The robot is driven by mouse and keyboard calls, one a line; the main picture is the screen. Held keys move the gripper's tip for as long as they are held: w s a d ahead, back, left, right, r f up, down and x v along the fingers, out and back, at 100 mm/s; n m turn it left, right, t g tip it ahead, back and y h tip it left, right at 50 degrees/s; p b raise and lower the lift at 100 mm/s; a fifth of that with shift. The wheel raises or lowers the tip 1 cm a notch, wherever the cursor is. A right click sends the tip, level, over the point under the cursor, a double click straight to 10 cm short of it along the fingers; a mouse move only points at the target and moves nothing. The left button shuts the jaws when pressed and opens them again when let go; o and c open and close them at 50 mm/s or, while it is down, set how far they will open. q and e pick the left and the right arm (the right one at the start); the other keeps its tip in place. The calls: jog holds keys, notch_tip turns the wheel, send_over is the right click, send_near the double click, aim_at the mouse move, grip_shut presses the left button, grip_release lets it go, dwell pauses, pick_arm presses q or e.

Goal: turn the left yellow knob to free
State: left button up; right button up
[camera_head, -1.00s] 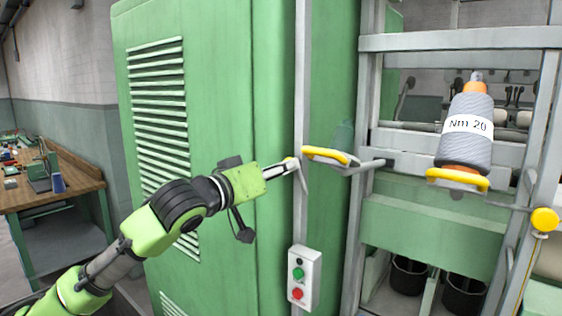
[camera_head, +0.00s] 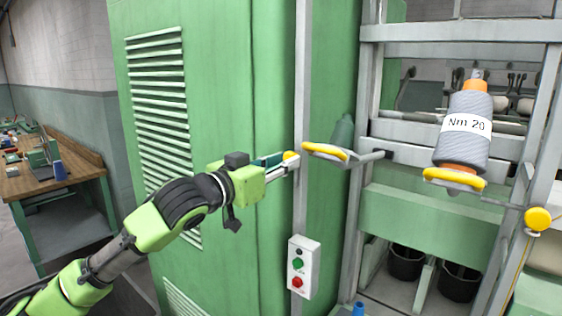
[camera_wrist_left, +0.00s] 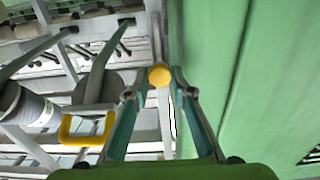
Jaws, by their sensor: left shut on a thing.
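The left yellow knob (camera_head: 291,156) sits at the grey post on the edge of the green cabinet. My left gripper (camera_head: 287,163) reaches it from the left and is shut on it. In the left wrist view the round knob (camera_wrist_left: 160,76) lies between the tips of the two teal-padded fingers (camera_wrist_left: 159,84). The fingers hide part of the knob in the head view, and I cannot read its setting. A second yellow knob (camera_head: 538,219) is at the far right of the frame. My right gripper is not in view.
Right of the knob are a yellow-rimmed holder (camera_head: 325,152) and another holder (camera_head: 455,181) bearing a grey "Nm 20" bobbin (camera_head: 465,128). A white button box (camera_head: 303,266) hangs below. A wooden workbench (camera_head: 60,182) stands at the far left.

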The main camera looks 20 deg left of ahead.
pick_arm(q)
jog(key=shift+r, duration=0.3)
jog(key=o, duration=1.1)
jog(key=shift+d, duration=0.1)
jog(key=shift+f, duration=0.15)
jog(key=v, duration=0.8)
jog(key=shift+s, duration=0.1)
